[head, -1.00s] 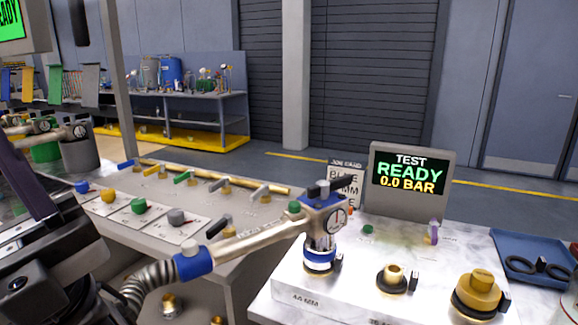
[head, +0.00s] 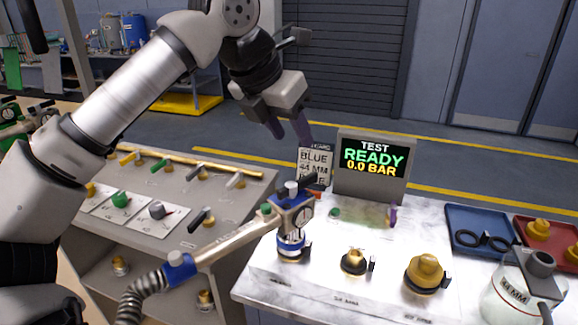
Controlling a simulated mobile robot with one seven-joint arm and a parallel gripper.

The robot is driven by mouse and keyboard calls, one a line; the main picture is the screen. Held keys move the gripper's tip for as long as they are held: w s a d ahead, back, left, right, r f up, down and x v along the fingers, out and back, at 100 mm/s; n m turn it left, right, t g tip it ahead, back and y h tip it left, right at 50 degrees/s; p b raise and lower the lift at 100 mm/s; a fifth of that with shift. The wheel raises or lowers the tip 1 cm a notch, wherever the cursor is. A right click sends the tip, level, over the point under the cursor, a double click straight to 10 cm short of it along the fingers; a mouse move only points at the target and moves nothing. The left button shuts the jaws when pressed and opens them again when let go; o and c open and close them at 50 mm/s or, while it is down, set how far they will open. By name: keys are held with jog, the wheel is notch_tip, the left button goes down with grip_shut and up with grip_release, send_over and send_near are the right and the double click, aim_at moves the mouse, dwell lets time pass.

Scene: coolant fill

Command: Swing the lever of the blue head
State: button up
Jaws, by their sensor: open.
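The blue head (head: 291,203) stands on a fitting (head: 291,244) at the left end of the white bench. A round gauge faces right on its side, and a pale pipe runs from it down to the left.
A test screen (head: 373,160) reading READY, 0.0 BAR, and a card (head: 314,162) stand behind the head. Brass fittings (head: 425,272), a blue tray (head: 480,222) and a jug (head: 515,293) are to the right. A grey bench with several valves (head: 232,182) is left.

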aim_at(291, 184)
jog(key=shift+n+y, duration=0.5)
jog(key=shift+y, duration=0.4)
jog(key=a+p+x, duration=0.1)
jog(key=x, duration=0.3)
jog(key=a+p+x, duration=0.1)
jog(key=x, duration=0.4)
jog(key=p+x, duration=0.1)
jog(key=x, duration=0.4)
jog(key=shift+w+a+f+p, duration=0.15)
jog(key=shift+w+a+p, duration=0.15)
jog(key=shift+a, duration=0.15)
grip_shut()
